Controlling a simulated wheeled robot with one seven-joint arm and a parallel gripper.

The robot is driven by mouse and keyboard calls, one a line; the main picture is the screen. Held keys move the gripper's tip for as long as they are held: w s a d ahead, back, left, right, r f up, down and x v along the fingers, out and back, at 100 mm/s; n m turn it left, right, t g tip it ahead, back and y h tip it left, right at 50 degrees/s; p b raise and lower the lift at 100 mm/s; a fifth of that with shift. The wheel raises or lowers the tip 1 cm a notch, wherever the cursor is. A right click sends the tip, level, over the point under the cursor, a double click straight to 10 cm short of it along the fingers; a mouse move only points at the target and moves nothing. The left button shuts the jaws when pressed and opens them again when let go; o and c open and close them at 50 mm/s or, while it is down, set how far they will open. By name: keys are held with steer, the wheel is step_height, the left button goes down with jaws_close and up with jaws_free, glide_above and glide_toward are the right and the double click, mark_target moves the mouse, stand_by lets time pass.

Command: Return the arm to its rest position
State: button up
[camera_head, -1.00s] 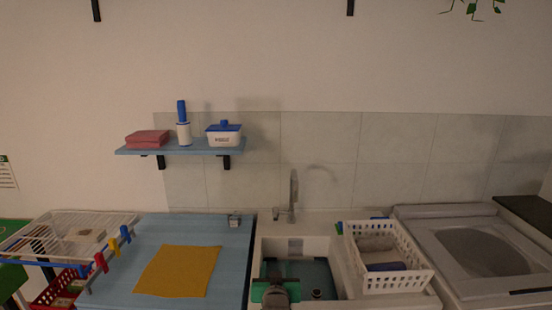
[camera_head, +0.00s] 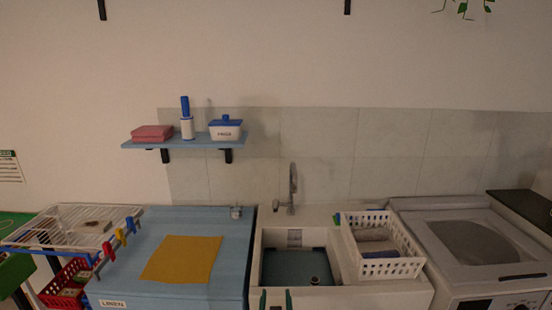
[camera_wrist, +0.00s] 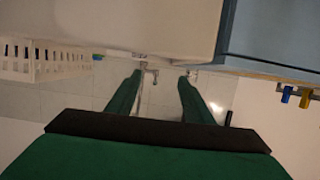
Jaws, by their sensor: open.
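My gripper (camera_head: 275,299) shows at the bottom edge of the head view, in front of the sink, with only its two green fingertips visible. The fingers are apart and nothing is between them. In the wrist view my gripper (camera_wrist: 160,76) has its two green fingers spread, with tiled wall and the small faucet behind the gap. The rest of my arm is out of the head view.
A sink (camera_head: 327,267) with a faucet (camera_head: 292,188) is at centre. A white basket (camera_head: 404,266) stands right of it, then a washer (camera_head: 440,265). A blue counter (camera_head: 237,260) with a yellow cloth (camera_head: 181,259) is left. A wall shelf (camera_head: 178,143) holds several items.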

steer(key=s+f, duration=0.7)
steer(key=s, duration=0.5)
steer(key=s+f, duration=0.6)
steer(key=s, duration=0.7)
steer(key=v, duration=2.7)
steer(key=shift+f+t, duration=0.4)
